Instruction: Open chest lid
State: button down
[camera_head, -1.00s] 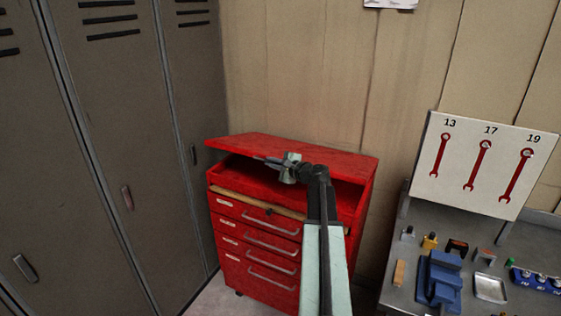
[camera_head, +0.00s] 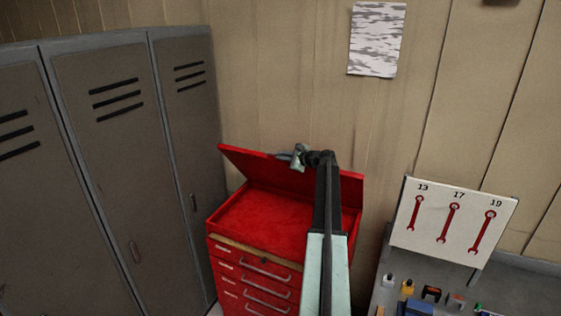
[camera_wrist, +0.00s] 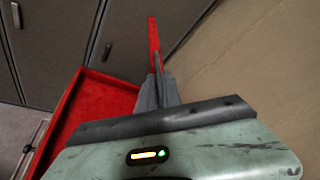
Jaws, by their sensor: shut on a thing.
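The red chest (camera_head: 270,222) stands against the wall, with labelled drawers and metal handles on its front. Its lid (camera_head: 249,164) is raised and tilted back at a steep angle, so the red inside shows. My gripper (camera_head: 284,156) is at the lid's upper edge, shut on it. In the wrist view the fingers of my gripper (camera_wrist: 158,88) are closed on the thin red lid (camera_wrist: 154,42), seen edge-on. The open chest (camera_wrist: 98,108) shows below and left there. My arm hides the right part of the chest and lid.
Grey lockers (camera_head: 100,150) stand close on the left. A workbench (camera_head: 385,268) with small items is on the right, under a white board (camera_head: 455,225) with several red wrenches. A paper sheet (camera_head: 376,40) hangs on the wall behind.

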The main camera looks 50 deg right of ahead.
jog(key=shift+w+d+r+p, duration=0.3)
jog(key=shift+w+d+r, duration=0.15)
jog(key=shift+d+r, duration=0.2)
jog(key=c, duration=1.5)
grip_release()
jog(key=shift+a, duration=0.2)
jog(key=shift+d, duration=0.1)
jog(key=p+v, duration=0.1)
jog(key=v, duration=0.7)
jog(key=shift+p, duration=0.4)
